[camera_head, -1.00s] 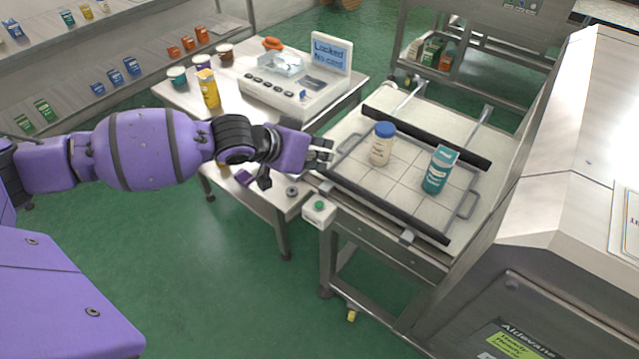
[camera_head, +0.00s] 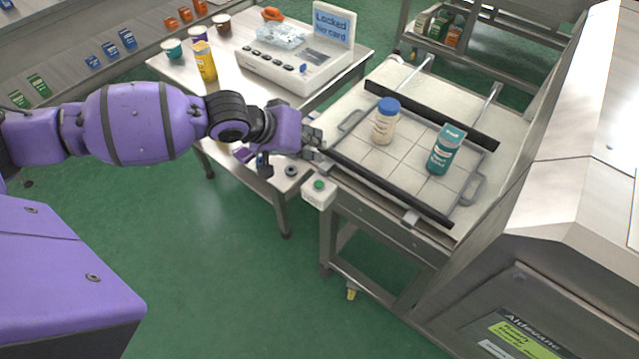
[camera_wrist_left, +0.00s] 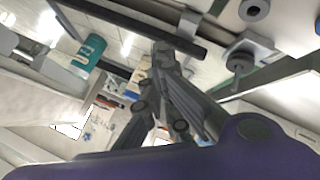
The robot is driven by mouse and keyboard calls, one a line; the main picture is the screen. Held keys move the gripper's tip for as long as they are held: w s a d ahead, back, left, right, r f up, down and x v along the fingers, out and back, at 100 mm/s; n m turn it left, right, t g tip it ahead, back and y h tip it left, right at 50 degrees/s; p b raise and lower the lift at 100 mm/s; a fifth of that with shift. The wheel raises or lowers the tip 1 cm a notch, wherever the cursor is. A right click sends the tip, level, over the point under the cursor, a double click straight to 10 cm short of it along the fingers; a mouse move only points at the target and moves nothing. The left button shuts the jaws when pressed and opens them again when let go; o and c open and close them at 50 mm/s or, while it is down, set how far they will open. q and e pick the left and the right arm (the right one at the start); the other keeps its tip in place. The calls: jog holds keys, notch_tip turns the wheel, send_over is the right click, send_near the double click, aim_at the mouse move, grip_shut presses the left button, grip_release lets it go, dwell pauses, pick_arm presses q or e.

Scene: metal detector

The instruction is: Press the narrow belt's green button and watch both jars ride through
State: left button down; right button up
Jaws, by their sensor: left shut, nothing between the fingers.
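The green button (camera_head: 319,185) sits on a white box (camera_head: 318,196) at the near left corner of the belt table. My left gripper (camera_head: 316,147) is shut and empty, above and behind the button in the head view, apart from it. In the left wrist view, its dark fingers (camera_wrist_left: 165,95) show in the middle. A cream jar with a blue lid (camera_head: 384,124) and a teal carton-like container (camera_head: 446,150) stand upright on a grey wire-handled tray (camera_head: 408,173) on the belt table. The teal container also shows in the left wrist view (camera_wrist_left: 88,53). My right gripper is out of view.
Dark guide rails (camera_head: 390,187) flank the tray. A large steel machine housing (camera_head: 560,210) stands at right. Behind my left arm, a side table holds a white console (camera_head: 295,68) reading "Locked No card", a yellow canister (camera_head: 205,62) and several cups.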

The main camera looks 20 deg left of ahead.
pick_arm(q)
jog(key=b, duration=0.4)
send_over(316, 181)
jog(key=f, duration=0.5)
jog(key=shift+w+f, duration=0.3)
jog(key=shift+w, duration=0.05)
jog(key=shift+f, duration=0.3)
jog(key=shift+w+a+f, duration=0.1)
jog(key=shift+w+f, duration=0.05)
jog(key=shift+f, duration=0.5)
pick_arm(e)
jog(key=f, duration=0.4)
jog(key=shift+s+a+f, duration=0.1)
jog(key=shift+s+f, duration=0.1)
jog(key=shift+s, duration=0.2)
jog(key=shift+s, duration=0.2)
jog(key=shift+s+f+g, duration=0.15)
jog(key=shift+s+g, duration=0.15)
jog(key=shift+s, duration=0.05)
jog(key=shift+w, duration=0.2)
